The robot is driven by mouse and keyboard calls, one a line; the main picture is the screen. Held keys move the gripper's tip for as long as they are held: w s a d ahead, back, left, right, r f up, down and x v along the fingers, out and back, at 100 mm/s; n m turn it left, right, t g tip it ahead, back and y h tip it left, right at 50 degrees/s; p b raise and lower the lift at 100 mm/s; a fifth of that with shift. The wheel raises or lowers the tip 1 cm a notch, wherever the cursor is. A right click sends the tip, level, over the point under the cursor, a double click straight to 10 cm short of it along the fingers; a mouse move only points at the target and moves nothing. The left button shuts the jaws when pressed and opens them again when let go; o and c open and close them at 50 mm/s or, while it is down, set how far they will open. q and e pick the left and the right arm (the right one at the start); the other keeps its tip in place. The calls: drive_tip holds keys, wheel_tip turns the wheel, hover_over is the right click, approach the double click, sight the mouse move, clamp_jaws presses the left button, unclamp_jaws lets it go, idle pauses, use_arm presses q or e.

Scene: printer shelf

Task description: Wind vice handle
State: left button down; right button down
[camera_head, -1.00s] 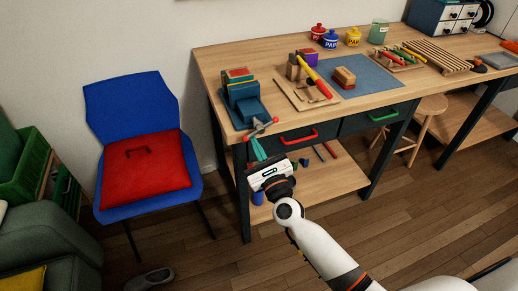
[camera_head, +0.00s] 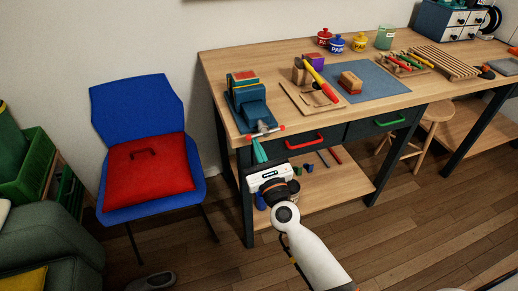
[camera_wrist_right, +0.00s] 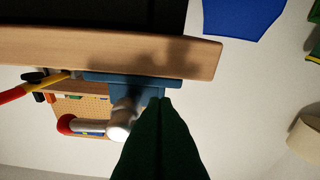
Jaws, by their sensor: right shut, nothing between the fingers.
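The blue vice (camera_head: 252,112) is mounted at the left front corner of the workbench. Its silver handle (camera_head: 264,131) has red ends and lies nearly level across the front in the head view. In the right wrist view, the vice body (camera_wrist_right: 125,80) shows under the bench edge, with a silver screw end (camera_wrist_right: 118,130) and one red handle knob (camera_wrist_right: 66,124). My right gripper (camera_head: 255,142) is shut, its green fingers pointing up just below the handle. In the wrist view its fingertips (camera_wrist_right: 164,99) are beside the screw end and hide the other handle end. My left gripper is out of view.
The workbench (camera_head: 225,72) carries a wooden board with tools, a blue mat (camera_head: 375,83) and several small pots. Drawers with a red handle (camera_head: 304,140) and green handle (camera_head: 389,119) are right of the vice. A blue chair (camera_head: 135,100) stands left.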

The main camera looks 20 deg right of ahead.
drive_tip(key=shift+a+r, duration=0.3)
drive_tip(key=shift+r, duration=0.35)
idle(0.5)
drive_tip(key=shift+r+m, duration=0.15)
drive_tip(key=shift+m, duration=0.35)
idle(1.4)
